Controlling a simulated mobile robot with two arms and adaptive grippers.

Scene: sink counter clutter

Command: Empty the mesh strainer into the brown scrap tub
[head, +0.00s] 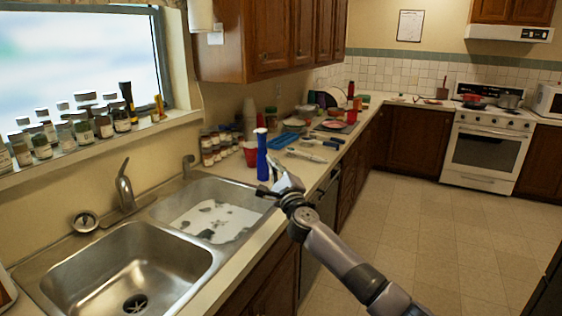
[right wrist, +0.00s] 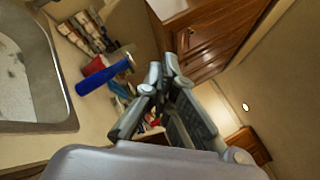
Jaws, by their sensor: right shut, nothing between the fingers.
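A small round metal strainer-like piece (head: 85,221) sits on the sink's back ledge, left of the faucet; I cannot tell whether it is the mesh strainer or whether it holds anything. I cannot make out a brown scrap tub in either view. My right gripper (head: 272,185) is over the right basin's counter-side edge, just in front of a blue bottle. It is shut and empty; its fingers also show in the right wrist view (right wrist: 163,82). My left gripper is not in view.
The double sink has an empty left basin (head: 90,262) and a right basin (head: 222,218) with whitish, dark-specked contents. A blue bottle (head: 262,160) and red cup (head: 250,154) stand behind the gripper. Jars and clutter line the counter and windowsill. The floor (head: 440,245) at right is clear.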

